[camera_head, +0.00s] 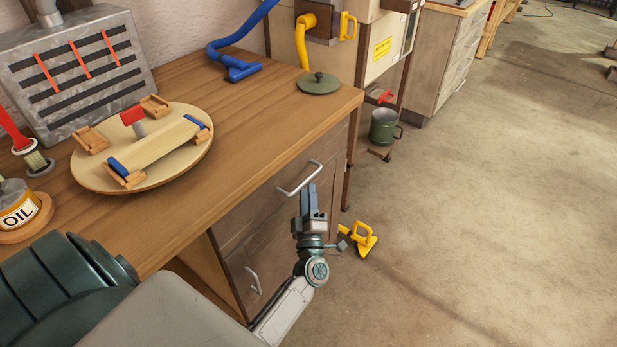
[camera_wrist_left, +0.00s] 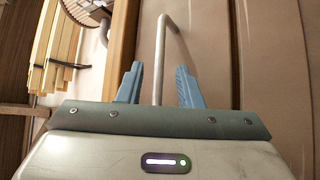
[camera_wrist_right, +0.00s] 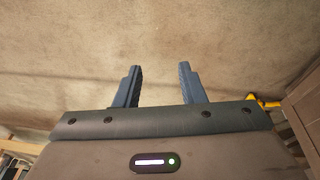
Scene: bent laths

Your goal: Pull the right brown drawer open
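A brown cabinet under the wooden tabletop has a metal bar handle (camera_head: 298,178) on its right drawer (camera_head: 265,200). My left gripper (camera_head: 308,190) is close to this handle in the head view. In the left wrist view a metal bar handle (camera_wrist_left: 160,60) stands between the two blue fingertips of my left gripper (camera_wrist_left: 161,80). The fingers are apart, with gaps on both sides of the bar. The drawer looks closed. My right gripper (camera_wrist_right: 160,80) shows in its own wrist view, with fingers apart and empty and bare floor beyond them. It is outside the head view.
A second handle (camera_head: 253,280) is on the cabinet front, lower left. A yellow object (camera_head: 362,238) lies on the floor right of my left gripper. A green lid (camera_head: 319,84) lies near the table corner. A green pot (camera_head: 384,127) stands beyond. The floor at right is largely clear.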

